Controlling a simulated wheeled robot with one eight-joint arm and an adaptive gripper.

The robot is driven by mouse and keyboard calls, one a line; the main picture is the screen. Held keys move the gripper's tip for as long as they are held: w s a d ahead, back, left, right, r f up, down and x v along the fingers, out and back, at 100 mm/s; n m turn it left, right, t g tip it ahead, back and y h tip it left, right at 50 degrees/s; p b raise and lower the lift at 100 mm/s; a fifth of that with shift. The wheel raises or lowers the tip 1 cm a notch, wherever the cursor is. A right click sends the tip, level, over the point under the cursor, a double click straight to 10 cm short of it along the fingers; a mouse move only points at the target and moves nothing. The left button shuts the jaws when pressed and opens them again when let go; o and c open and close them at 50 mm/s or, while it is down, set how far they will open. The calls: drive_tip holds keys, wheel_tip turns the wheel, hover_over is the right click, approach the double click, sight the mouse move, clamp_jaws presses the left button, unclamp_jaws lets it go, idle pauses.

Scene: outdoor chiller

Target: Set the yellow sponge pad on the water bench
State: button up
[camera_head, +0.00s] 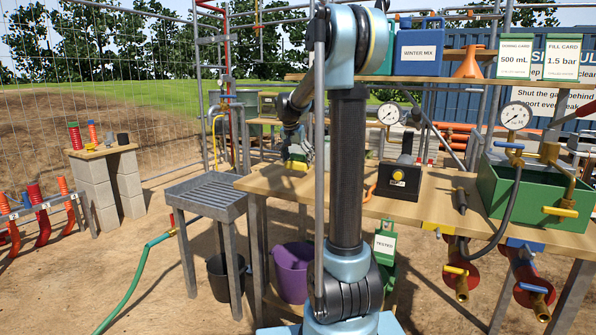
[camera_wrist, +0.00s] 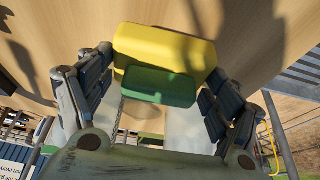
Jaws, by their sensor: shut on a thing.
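My gripper (camera_wrist: 155,95) is shut on the yellow sponge pad (camera_wrist: 165,48), which has a green layer (camera_wrist: 160,86) on one side. In the wrist view the pad sits between the two dark jointed fingers, with bare wood behind it. In the head view my gripper (camera_head: 297,150) shows small, left of my arm column, above the back left part of the wooden bench (camera_head: 285,182). A grey slatted stand (camera_head: 207,192) is to its left. No readable label shows which surface is the water bench.
On the wooden bench stand a black box with a yellow knob (camera_head: 398,178), a green tub (camera_head: 530,195) with gauge and hose, and a dark hand tool (camera_head: 461,200). Behind are a shelf with a blue jug (camera_head: 418,48) and an orange funnel (camera_head: 468,64). My arm hides part of the bench.

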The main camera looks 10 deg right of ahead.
sight(296, 162)
drive_tip(key=shift+s+a+f, duration=0.1)
drive_tip(key=shift+f, duration=1.9)
drive_tip(key=o, duration=1.4)
drive_tip(key=shift+c, duration=0.2)
drive_tip(key=shift+r, duration=0.1)
